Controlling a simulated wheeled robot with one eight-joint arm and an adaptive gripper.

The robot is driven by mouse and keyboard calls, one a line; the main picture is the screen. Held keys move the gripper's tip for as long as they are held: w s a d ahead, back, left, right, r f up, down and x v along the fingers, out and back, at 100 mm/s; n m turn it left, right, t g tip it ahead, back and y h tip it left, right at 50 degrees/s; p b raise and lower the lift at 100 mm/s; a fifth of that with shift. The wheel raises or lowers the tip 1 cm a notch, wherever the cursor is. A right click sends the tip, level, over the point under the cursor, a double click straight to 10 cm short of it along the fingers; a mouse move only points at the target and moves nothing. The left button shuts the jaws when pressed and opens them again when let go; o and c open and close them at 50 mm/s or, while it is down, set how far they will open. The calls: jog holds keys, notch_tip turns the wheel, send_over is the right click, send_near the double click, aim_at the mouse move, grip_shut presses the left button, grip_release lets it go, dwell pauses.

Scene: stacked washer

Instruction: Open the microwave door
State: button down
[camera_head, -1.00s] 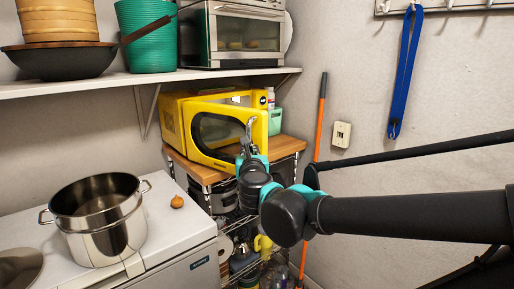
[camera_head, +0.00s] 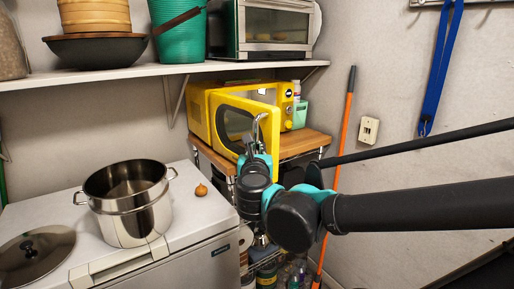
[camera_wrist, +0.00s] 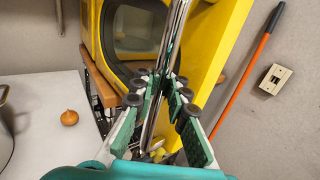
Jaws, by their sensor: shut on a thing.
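The yellow microwave (camera_head: 200,100) stands on a wooden-topped rack in the corner. Its door (camera_head: 236,101) stands ajar, swung out from the body toward me, with the control panel (camera_head: 287,104) showing behind its right edge. In the wrist view the door's dark window (camera_wrist: 135,28) and yellow frame fill the upper middle. My gripper (camera_wrist: 163,82) is shut on the door's upright metal handle (camera_wrist: 176,40), which runs between the green finger pads. In the head view my gripper (camera_head: 254,152) is at the door front, and my arm hides the lower part of the door.
A steel pot (camera_head: 128,205), a lid (camera_head: 36,255) and an onion (camera_head: 201,190) are on the white appliance at left. A shelf (camera_head: 110,77) with a toaster oven (camera_head: 275,28) hangs above. An orange pole (camera_head: 343,130) leans on the right wall.

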jog(key=shift+d+f, duration=0.1)
jog(key=shift+d, duration=0.05)
jog(key=c, duration=1.8)
grip_release()
jog(key=shift+s+d, duration=0.1)
jog(key=shift+s, duration=0.05)
jog(key=o, duration=0.3)
jog(key=s, duration=1.2)
